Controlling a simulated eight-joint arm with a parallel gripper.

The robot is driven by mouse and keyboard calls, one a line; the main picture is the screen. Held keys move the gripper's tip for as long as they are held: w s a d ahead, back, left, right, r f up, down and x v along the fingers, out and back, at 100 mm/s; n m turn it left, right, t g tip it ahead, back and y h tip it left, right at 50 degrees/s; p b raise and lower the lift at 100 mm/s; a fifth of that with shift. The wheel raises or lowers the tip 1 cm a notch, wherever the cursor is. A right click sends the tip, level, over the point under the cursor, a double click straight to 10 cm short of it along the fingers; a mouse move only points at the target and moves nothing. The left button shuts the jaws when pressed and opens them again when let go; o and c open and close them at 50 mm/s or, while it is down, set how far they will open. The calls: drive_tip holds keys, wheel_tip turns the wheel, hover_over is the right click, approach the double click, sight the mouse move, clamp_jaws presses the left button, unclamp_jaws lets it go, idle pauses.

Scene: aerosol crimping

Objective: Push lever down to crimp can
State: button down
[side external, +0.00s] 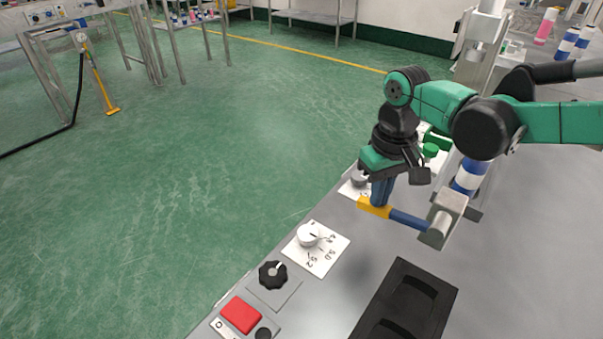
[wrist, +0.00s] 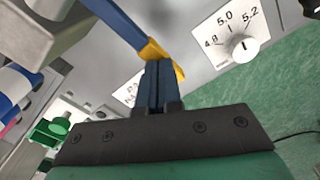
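The lever is a blue bar (side external: 408,219) with a yellow end (side external: 373,207), fixed to a grey metal block (side external: 441,228). My gripper (side external: 381,200) points down with its blue fingers together at the yellow end. In the wrist view, the closed fingertips (wrist: 154,64) meet the yellow end (wrist: 151,50), which shows behind and beside them; exact contact is partly hidden. The blue bar (wrist: 116,22) runs up and left from there. A blue and white can (side external: 468,178) stands behind the block, partly covered by my arm; it also shows in the wrist view (wrist: 14,88).
A white dial (side external: 308,236), a black knob (side external: 272,274) and a red button (side external: 241,314) line the bench's front edge. A black tray (side external: 433,277) lies right of them. A green knob (side external: 430,150) is near my wrist. Green floor lies beyond the bench edge.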

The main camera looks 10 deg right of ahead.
wheel_tip(320, 180, up, 14)
drive_tip(key=shift+r, duration=0.25)
idle(1.1)
drive_tip(key=s+d+f+m+t, duration=0.1)
drive_tip(key=s+d+f+t, duration=0.2)
drive_tip(key=d, duration=0.5)
drive_tip(key=s+d+f+m+t, duration=0.2)
drive_tip(key=s+d+f+t, duration=0.2)
drive_tip(key=s+d, duration=0.3)
drive_tip(key=shift+s+d+f, duration=0.25)
drive_tip(key=shift+d+f, duration=0.2)
drive_tip(key=shift+d, duration=0.6)
